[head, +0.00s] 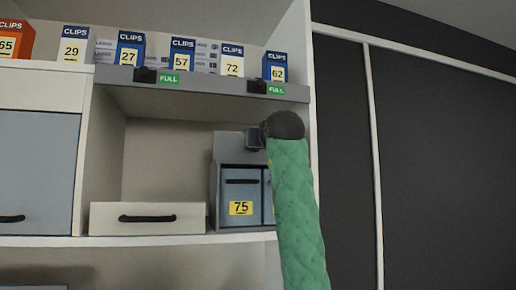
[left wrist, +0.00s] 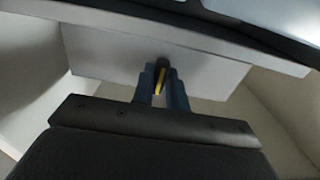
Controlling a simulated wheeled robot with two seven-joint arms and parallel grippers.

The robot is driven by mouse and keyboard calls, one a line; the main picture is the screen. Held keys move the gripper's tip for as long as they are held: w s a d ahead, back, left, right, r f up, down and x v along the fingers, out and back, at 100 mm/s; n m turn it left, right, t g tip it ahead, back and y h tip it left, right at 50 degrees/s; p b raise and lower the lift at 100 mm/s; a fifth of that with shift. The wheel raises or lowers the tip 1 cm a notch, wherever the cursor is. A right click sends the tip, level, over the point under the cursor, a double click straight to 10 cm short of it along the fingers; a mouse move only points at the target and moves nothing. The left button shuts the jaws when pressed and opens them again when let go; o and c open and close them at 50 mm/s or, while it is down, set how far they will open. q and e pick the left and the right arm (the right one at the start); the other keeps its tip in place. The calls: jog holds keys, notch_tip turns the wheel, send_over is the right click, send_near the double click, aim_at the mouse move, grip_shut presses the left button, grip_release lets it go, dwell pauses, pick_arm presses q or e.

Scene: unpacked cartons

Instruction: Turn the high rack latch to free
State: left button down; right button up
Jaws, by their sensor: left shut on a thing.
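My left gripper (left wrist: 162,78) shows in the left wrist view with its two blue-grey fingers closed around a small dark latch (left wrist: 161,64) with a yellow stripe. The latch stands against a pale grey panel (left wrist: 105,55). In the head view one green-sleeved arm of mine reaches up from the bottom, and its gripper (head: 254,139) is in front of a grey panel (head: 227,147) above the bin numbered 75 (head: 240,186). The dark wrist and the arm hide the latch there. My right gripper is not seen.
Several blue clip boxes (head: 182,55) stand on the upper shelf, whose grey front edge (head: 207,85) carries two black pieces and green FULL labels. A beige drawer (head: 148,218) sits left of the bins. The space above it is free.

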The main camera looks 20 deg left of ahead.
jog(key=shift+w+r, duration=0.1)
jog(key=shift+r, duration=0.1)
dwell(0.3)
pick_arm(q)
jog(key=c, duration=1.4)
grip_release()
